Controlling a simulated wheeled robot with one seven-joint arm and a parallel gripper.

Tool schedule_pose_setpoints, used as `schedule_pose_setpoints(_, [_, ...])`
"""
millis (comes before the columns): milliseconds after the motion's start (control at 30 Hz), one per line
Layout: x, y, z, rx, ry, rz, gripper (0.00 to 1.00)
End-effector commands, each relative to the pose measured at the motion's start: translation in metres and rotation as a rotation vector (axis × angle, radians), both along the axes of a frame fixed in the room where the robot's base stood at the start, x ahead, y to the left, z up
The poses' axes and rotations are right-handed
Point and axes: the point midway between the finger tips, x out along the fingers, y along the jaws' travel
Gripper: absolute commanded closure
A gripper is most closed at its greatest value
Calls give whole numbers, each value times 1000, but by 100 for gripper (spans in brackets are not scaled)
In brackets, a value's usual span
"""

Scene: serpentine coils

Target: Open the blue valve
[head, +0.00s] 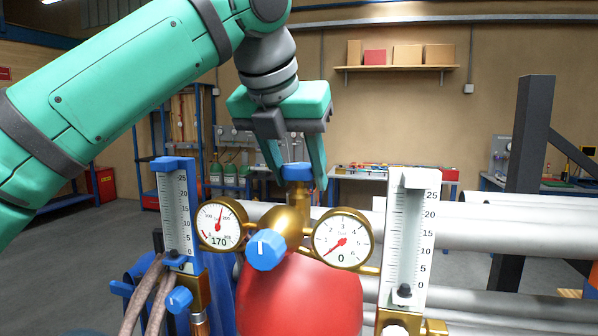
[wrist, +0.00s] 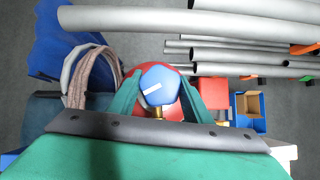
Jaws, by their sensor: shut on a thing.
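The blue valve (head: 296,172) is a knob on top of a brass regulator fitting above a red cylinder (head: 300,300). My gripper (head: 299,184) points down from above, shut on this knob with a finger on each side. In the wrist view the blue valve (wrist: 159,84) shows from above between the two green fingers (wrist: 158,96), with a white line slanting slightly up to the right. A second blue knob (head: 265,250) with a white mark sits on the front of the regulator, apart from my gripper.
The left gauge (head: 221,225) shows 170 and the right gauge (head: 342,238) shows 0. Flow tubes stand at left (head: 177,215) and right (head: 408,240); the left one carries a smaller blue knob (head: 179,299). Grey pipes (head: 500,235) lie behind at right. Hoses (head: 142,300) hang at left.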

Motion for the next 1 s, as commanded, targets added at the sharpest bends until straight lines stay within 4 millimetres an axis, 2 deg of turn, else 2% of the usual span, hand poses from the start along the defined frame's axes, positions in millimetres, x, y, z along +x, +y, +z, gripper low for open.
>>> schedule_pose_setpoints(100, [-1,-1,1,4,-3,73,86])
schedule_pose_setpoints(433, [0,1,-1,12,2,107,86])
schedule_pose_setpoints(567, [0,3,0,14,0,213,85])
schedule_pose_setpoints(633, [1,3,0,11,-1,276,75])
schedule_pose_setpoints(700, [1,3,0,9,0,329,71])
schedule_pose_setpoints(1000, [1,2,1,7,-2,376,78])
